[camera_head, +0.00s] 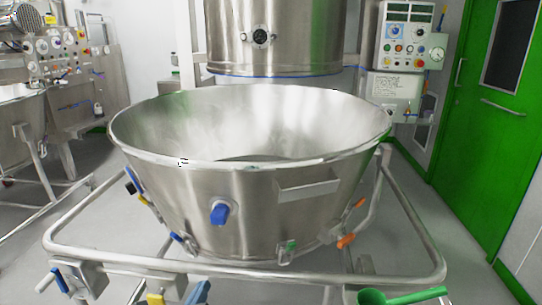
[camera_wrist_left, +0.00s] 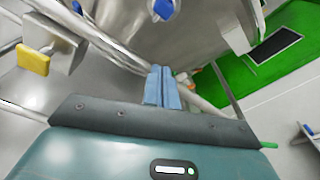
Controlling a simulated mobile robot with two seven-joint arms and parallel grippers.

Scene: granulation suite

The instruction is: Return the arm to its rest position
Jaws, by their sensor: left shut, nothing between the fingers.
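My left gripper (camera_head: 198,293) shows at the bottom edge of the head view as light-blue fingertips, in front of the trolley's lower rail. In the left wrist view its two blue fingers (camera_wrist_left: 161,88) lie together, shut with nothing between them. The rest of the left arm is out of the head view. My right gripper is not in view.
A large steel bowl (camera_head: 240,205) on a tubular frame (camera_head: 170,264) stands close ahead, with coloured handles and clamps. A green scoop-like object (camera_head: 375,297) is at bottom right. Behind are a steel vessel (camera_head: 285,40), control panel (camera_head: 408,40) and green door (camera_head: 490,130).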

